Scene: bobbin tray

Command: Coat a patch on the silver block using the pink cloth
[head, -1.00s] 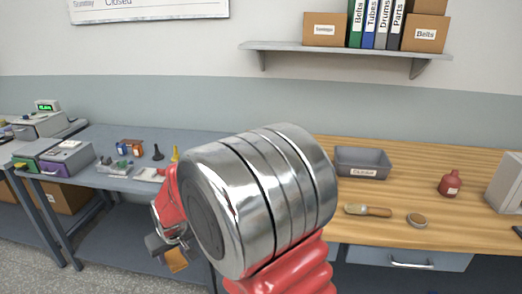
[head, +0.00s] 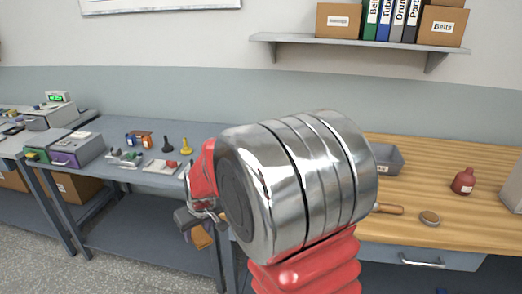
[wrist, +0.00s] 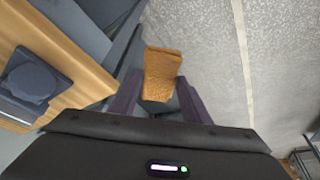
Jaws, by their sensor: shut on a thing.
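My gripper (wrist: 158,88) is shut on an orange-brown piece (wrist: 162,66), which hangs out beyond the fingers; it looks like folded cloth or sponge, not pink. In the head view my gripper (head: 190,214) is low, in front of the gap between the two benches, with the orange-brown piece (head: 201,238) below it. I cannot make out a pink cloth. No silver block is clearly seen; small grey and white items (head: 128,158) lie on the blue-grey bench, one pale piece with a red thing (head: 172,164) on it. My arm hides the middle of the head view.
The blue-grey bench (head: 110,190) stands left. Floor (head: 50,245) in front is clear.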

